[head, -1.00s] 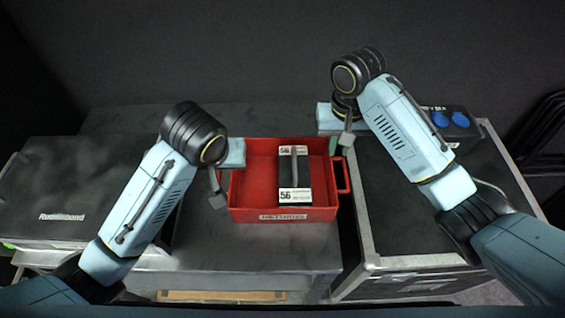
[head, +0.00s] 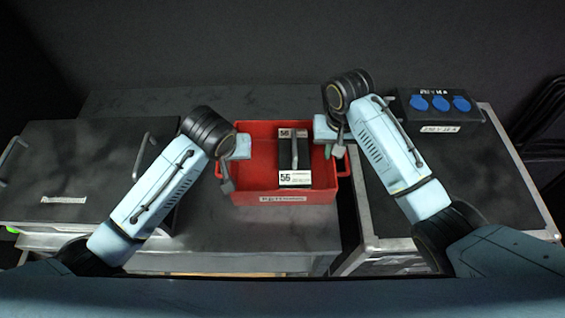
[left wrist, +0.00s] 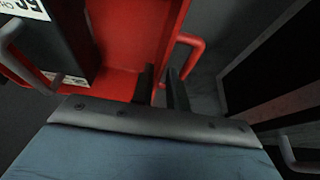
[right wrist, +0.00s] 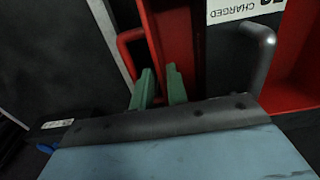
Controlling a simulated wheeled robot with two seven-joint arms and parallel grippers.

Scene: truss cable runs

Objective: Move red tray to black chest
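The red tray (head: 262,195) sits on a grey worktop between two dark cases, with a black 56-labelled unit (head: 295,160) inside it. The black chest (head: 420,185) with metal edging stands to its right. Firm contact cannot be seen.
A black box with blue sockets (head: 438,108) stands at the back of the chest; the chest top in front of it is clear. A black case with handles (head: 80,165) stands at the left. Dark cables (head: 540,120) hang at the far right.

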